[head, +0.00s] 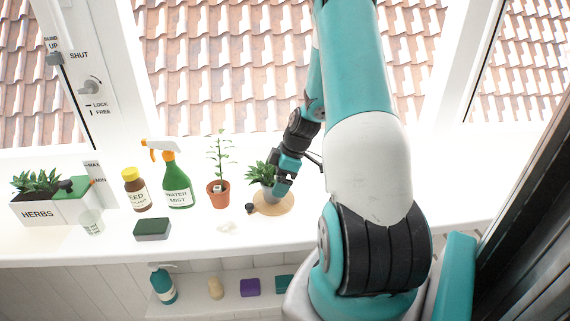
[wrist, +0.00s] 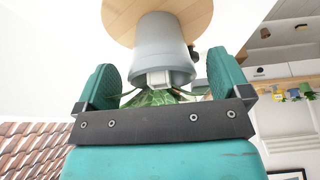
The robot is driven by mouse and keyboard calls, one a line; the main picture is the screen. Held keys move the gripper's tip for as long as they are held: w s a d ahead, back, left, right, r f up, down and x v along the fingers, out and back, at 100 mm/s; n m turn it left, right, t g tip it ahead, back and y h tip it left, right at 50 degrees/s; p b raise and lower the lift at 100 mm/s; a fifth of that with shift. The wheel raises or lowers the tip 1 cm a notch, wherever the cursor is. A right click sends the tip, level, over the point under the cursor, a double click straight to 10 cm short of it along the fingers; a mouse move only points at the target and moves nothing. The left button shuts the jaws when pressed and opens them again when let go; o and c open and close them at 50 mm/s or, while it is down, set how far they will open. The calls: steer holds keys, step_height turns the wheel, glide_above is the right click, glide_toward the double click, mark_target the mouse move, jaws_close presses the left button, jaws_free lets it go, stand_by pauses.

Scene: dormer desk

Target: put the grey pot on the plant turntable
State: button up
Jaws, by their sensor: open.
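The grey pot (wrist: 162,45) with a leafy green plant stands on the round wooden plant turntable (wrist: 115,18). In the wrist view the scene appears upside down, with the pot's base against the board. In the head view the turntable (head: 284,206) lies on the white sill, and the plant (head: 258,171) shows beside my gripper (head: 280,186), which hides much of the pot. My gripper (wrist: 166,72) is open, its teal fingers on either side of the pot with visible gaps. A small white tag shows at the pot's rim.
A terracotta pot (head: 218,196) with a seedling, a green spray bottle (head: 178,180) and a brown feed bottle (head: 137,190) stand left of the turntable. A green sponge (head: 152,230) lies near the front edge. The sill right of the turntable looks clear.

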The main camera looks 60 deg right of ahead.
steer(key=b+v, duration=0.1)
steer(key=v, duration=0.9)
steer(key=shift+r, duration=0.3)
steer(key=w+a+r+g+y, duration=0.1)
steer(key=w+a+r, duration=0.15)
steer(key=a, duration=0.95)
steer(key=w+a+r+g, duration=0.1)
steer(key=a+r, duration=0.3)
steer(key=a, duration=0.8)
steer(key=s+a+r+m+g, duration=0.1)
steer(key=s+a+r, duration=0.2)
steer(key=s+a, duration=1.1)
steer(key=a, duration=0.4)
steer(key=shift+s+r, duration=0.2)
steer(key=shift+s, duration=0.2)
